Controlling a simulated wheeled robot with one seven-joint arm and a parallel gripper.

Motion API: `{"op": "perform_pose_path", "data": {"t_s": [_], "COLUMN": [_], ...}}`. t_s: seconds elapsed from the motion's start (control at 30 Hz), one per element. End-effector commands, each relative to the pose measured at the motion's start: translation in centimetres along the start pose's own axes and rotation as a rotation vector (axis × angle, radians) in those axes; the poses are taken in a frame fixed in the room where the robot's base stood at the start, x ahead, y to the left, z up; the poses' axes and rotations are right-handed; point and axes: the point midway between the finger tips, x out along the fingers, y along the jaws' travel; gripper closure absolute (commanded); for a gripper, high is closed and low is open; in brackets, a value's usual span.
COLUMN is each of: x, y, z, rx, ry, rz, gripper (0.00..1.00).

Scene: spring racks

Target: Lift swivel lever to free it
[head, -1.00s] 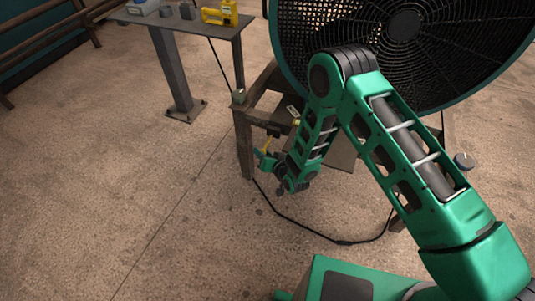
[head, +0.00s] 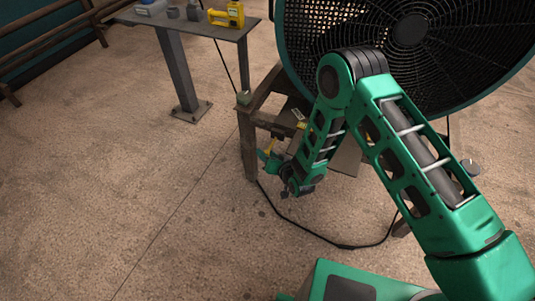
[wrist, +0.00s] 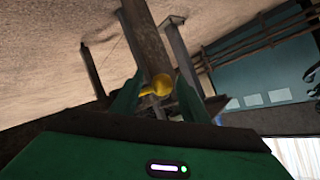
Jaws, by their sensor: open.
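The swivel lever appears as a small yellow handle with a rounded end (wrist: 161,84) in the wrist view. It lies between the two green fingers of my gripper (wrist: 156,92), which stand apart on either side of it. I cannot tell whether either finger touches it. In the head view a small yellow piece (head: 271,144) shows beside the post of the wooden stand, just above my gripper (head: 267,158). The lever's pivot and mounting are too small or hidden to make out.
A large black fan (head: 410,65) with a green rim stands on the wooden stand (head: 247,145). A black cable (head: 320,236) lies on the floor. A metal table (head: 187,24) holds a yellow tool (head: 229,15). The floor at left is clear.

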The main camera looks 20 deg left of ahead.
Motion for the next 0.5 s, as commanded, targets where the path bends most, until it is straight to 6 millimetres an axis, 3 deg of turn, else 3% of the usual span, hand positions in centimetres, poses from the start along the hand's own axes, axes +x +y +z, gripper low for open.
{"op": "perform_pose_path", "data": {"t_s": [0.5], "x": [-8.6], "y": [0.1], "z": [-0.1], "rx": [-0.003], "ry": [0.001], "rz": [-0.002], "gripper": [0.59]}}
